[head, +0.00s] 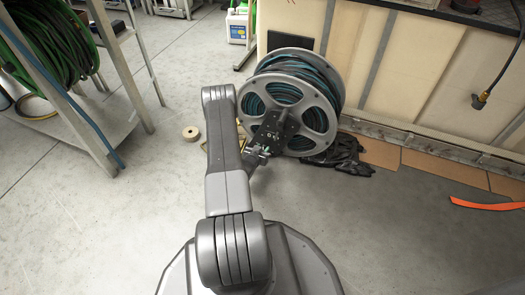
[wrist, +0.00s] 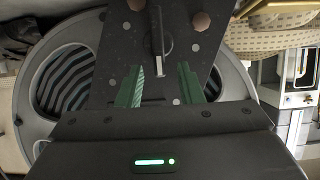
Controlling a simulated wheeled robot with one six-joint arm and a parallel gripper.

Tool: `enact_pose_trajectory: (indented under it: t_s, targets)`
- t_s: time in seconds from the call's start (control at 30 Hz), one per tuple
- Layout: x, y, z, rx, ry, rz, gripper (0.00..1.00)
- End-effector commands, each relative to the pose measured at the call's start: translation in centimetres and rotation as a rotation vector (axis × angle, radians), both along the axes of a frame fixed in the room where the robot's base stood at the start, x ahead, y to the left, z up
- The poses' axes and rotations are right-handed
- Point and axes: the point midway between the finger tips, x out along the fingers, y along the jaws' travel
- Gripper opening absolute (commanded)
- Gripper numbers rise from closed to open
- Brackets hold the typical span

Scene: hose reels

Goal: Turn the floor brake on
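A grey hose reel (head: 318,112) wound with dark green-blue hose stands on the floor near the cabinet. Its grey side disc (wrist: 228,80) fills much of the wrist view. A dark plate (head: 272,130) is at the reel's hub. In the wrist view the plate (wrist: 120,45) carries a small dark lever with a pale tip (wrist: 159,38), probably the brake. My gripper (head: 264,151) is close in front of the plate. In the wrist view its green fingers (wrist: 161,84) are apart, with the lever just ahead between them. Contact cannot be told.
A metal shelf (head: 118,125) with coiled green hose (head: 45,45) stands on the left. A tape roll (head: 191,134) lies on the floor. A black bag (head: 345,158) and cardboard (head: 378,152) lie beside the reel. An orange strip (head: 485,205) is at right. Front floor is clear.

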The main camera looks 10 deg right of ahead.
Motion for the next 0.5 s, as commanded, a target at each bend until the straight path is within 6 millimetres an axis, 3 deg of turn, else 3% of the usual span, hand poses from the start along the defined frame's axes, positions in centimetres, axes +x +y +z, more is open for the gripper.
enact_pose_trajectory:
  t_s: [0.4, 0.5]
  targets:
    - [0.71, -0.52, -0.28, 0.001, -0.001, 0.0, 0.34]
    - [0.71, -0.5, -0.28, 0.001, -0.001, 0.0, 0.14]
